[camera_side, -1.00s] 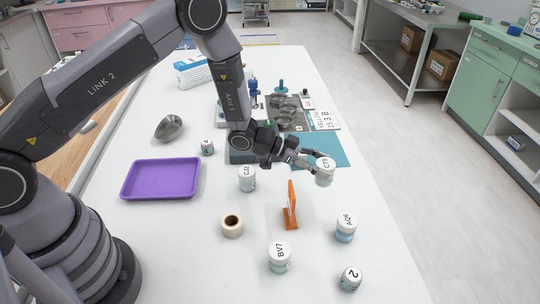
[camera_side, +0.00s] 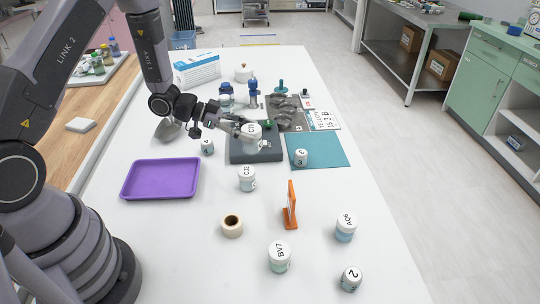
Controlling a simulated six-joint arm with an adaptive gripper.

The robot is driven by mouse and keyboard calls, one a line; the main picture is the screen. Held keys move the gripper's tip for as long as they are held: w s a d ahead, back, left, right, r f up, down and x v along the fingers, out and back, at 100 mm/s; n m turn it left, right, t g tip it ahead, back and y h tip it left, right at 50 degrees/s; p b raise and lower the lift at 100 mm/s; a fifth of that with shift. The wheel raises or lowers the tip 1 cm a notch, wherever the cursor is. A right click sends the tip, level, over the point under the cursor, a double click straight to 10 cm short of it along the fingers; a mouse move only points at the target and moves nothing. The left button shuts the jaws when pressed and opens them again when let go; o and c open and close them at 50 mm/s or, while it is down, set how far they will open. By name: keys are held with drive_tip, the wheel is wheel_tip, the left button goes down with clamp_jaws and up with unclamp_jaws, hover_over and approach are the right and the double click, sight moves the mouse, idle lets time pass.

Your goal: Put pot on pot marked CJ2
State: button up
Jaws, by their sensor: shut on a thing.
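The pot marked CJ2 (camera_side: 247,181), white-lidded with a pale body, stands upright on the white table, right of the purple tray. My gripper (camera_side: 246,127) is shut on another white-lidded pot (camera_side: 254,140), whose lid marking is too small to read surely. The held pot appears over the dark grey block (camera_side: 268,156), behind the CJ2 pot and apart from it. I cannot tell whether it clears the block or touches it.
A small pot (camera_side: 301,158) is on the teal mat (camera_side: 327,150). The purple tray (camera_side: 160,192) lies empty at left.

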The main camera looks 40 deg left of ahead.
drive_tip(key=shift+a+f, duration=0.4)
drive_tip(key=shift+f, duration=0.9)
drive_tip(key=shift+a+f, duration=0.35)
drive_tip(key=shift+f, duration=0.95)
drive_tip(key=shift+a+f, duration=0.4)
drive_tip(key=shift+f, duration=0.9)
drive_tip(key=shift+f, duration=0.1)
drive_tip(key=o, duration=1.2)
drive_tip(key=shift+c, duration=0.2)
